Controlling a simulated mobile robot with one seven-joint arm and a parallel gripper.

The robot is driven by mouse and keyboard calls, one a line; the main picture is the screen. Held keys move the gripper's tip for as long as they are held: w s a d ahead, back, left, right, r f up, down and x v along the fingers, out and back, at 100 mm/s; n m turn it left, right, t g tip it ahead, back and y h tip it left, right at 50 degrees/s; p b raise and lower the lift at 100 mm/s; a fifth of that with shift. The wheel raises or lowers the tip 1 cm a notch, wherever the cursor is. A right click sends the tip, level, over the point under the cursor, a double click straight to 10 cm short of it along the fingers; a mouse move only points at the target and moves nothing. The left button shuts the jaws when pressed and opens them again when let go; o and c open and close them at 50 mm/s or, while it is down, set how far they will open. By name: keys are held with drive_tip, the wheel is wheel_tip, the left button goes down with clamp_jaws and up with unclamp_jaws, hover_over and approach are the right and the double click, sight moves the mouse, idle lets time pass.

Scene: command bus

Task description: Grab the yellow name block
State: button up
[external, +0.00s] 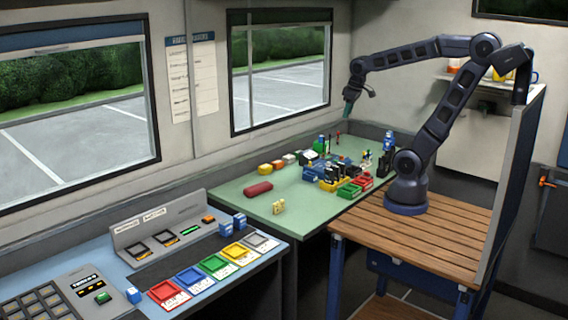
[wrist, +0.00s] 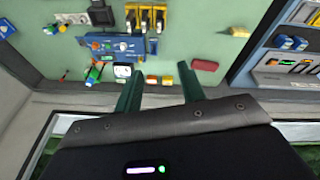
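A small pale-yellow block (external: 278,207), apparently the yellow name block, stands alone on the green tabletop near its front edge. It also shows near the top of the wrist view as a small yellow piece (wrist: 239,32); any lettering is too small to read. My gripper (external: 348,108) is raised above the far part of the green table, well away from this block. In the wrist view its two green fingers (wrist: 160,92) are spread apart with nothing between them.
A dark red roll-shaped piece (external: 258,189) lies left of the yellow block on the green table (external: 232,196). A yellow-orange block (external: 265,169) and other small pieces sit behind it. Blue, black, yellow and green items crowd the right. A console with coloured trays (external: 168,292) stands at the front left.

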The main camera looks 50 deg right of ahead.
drive_tip(key=w+a+f+n+g, duration=0.1)
drive_tip(key=w+a+f+n, duration=0.3)
drive_tip(key=w+a, duration=0.3)
drive_tip(key=n+g+h, duration=0.2)
drive_tip(key=n+h, duration=0.2)
drive_tip(key=n, duration=0.7)
approach(278, 202)
drive_tip(key=x, duration=0.5)
drive_tip(key=shift+s+a+f, duration=0.1)
drive_tip(key=shift+s+a, duration=0.1)
drive_tip(key=shift+s, duration=0.1)
drive_tip(key=shift+w+x, duration=0.15)
drive_tip(key=shift+x, duration=1.45)
drive_tip(key=shift+w+x, duration=0.2)
drive_tip(key=shift+x, duration=1.35)
drive_tip(key=shift+d, duration=0.15)
clamp_jaws()
